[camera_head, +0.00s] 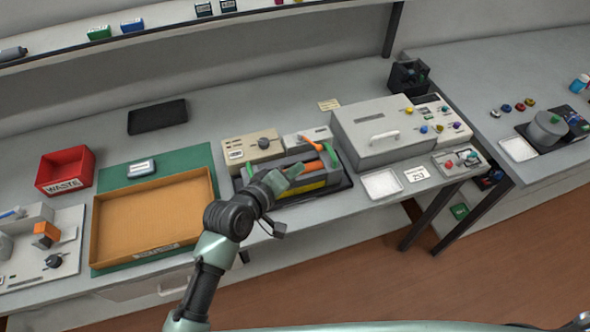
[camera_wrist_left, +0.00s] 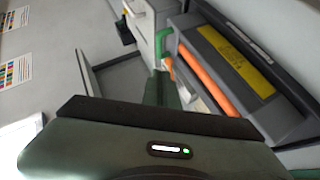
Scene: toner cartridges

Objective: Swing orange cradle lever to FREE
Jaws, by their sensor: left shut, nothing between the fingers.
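The cradle (camera_head: 340,187) is a dark tray on the bench holding a grey cartridge with a yellow label (camera_head: 313,186) and green end handles (camera_head: 331,155). An orange lever (camera_head: 311,142) shows at the cradle's back edge. A long orange bar (camera_head: 311,168) lies along the cartridge; it also shows in the left wrist view (camera_wrist_left: 207,77), beside a green handle (camera_wrist_left: 163,42).
A large grey machine (camera_head: 376,132) stands close on the right. An orange-lined tray (camera_head: 150,212) and a red WASTE bin (camera_head: 66,170) are on the left.

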